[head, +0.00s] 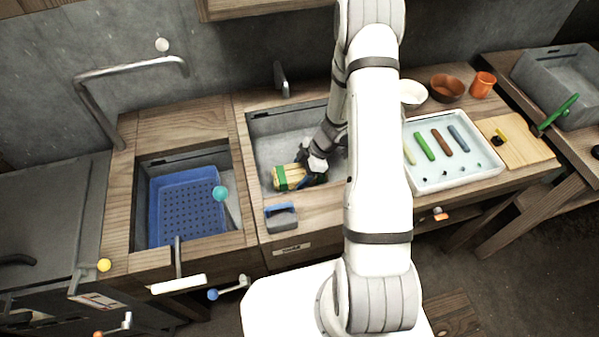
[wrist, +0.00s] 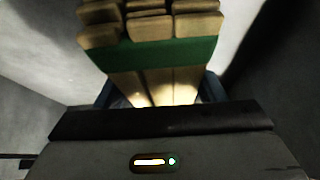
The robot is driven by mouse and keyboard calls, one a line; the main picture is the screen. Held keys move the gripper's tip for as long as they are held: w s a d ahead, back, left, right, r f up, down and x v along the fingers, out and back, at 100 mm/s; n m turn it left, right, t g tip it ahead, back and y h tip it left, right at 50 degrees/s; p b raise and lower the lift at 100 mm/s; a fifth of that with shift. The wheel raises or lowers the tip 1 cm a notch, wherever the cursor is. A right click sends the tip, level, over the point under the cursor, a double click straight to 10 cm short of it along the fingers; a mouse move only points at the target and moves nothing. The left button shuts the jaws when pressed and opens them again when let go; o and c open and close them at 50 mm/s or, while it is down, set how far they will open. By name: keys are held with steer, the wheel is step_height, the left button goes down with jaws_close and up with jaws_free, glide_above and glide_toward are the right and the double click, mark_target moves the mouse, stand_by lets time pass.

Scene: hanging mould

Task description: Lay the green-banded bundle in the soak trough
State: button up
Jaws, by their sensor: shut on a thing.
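The green-banded bundle (head: 282,178) is a stack of pale tan sticks with a green band around it. My gripper (head: 304,179) is shut on it, and the sticks point away from the jaws in the wrist view (wrist: 150,50). In the head view the bundle lies over the grey trough (head: 262,122) in the middle of the counter, within its rim. I cannot tell whether it touches the trough's floor. My arm hides the trough's right end.
A left basin holds a blue perforated basket (head: 160,215). A blue-grey block (head: 281,217) stands on the trough's front edge. A tap (head: 281,80) rises behind the trough. To the right are a white tray (head: 450,183) with coloured sticks, bowls (head: 447,88) and an orange cup (head: 483,85).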

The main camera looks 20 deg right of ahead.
steer(key=o, duration=1.1)
steer(key=shift+f, duration=0.1)
